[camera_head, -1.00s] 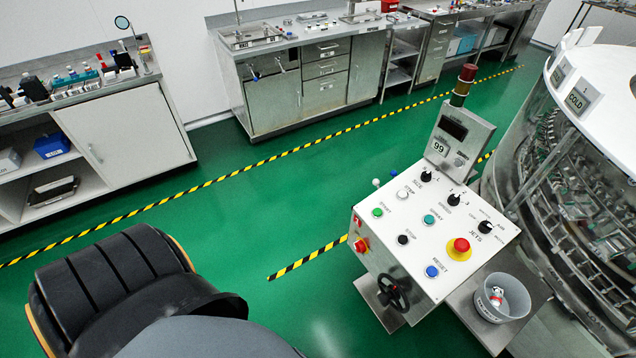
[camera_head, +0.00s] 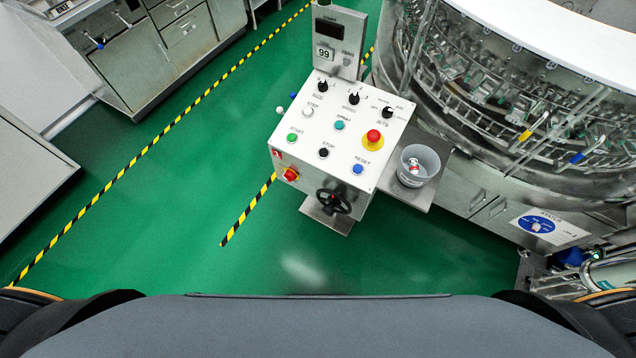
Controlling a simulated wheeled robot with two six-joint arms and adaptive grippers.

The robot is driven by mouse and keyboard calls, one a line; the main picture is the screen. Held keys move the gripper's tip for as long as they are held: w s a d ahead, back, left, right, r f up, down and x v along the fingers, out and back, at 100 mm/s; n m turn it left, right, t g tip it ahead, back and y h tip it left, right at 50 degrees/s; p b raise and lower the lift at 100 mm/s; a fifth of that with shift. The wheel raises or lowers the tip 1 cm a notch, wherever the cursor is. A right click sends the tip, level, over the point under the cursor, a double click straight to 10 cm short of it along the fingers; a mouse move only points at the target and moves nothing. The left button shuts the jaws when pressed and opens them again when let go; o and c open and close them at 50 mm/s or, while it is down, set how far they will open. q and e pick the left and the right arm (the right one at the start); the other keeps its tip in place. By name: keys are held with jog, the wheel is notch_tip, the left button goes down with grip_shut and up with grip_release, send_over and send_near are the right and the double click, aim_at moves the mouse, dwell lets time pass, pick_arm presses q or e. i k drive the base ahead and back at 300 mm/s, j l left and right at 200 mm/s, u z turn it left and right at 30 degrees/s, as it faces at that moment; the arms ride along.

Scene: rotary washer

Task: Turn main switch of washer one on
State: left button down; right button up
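The control box (camera_head: 330,130) of the washer stands ahead of me on a post, with its sloped white panel facing up. The rotary washer (camera_head: 500,100) is a large round steel machine at the upper right. Neither of my grippers shows in the head view.
A black handwheel (camera_head: 333,201) is on the box's front. A red emergency button (camera_head: 373,136) is on the panel. A grey bucket (camera_head: 418,165) stands on a steel shelf right of the box. Green floor (camera_head: 180,240) is clear to the left. Steel cabinets (camera_head: 160,55) stand at the upper left.

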aim_at(288, 175)
jog(key=i+j+z, duration=0.15)
jog(key=j+z, duration=0.15)
jog(key=j, duration=1.35)
jog(key=j+z, duration=0.25)
jog(key=j, duration=1.45)
jog(key=k, duration=0.05)
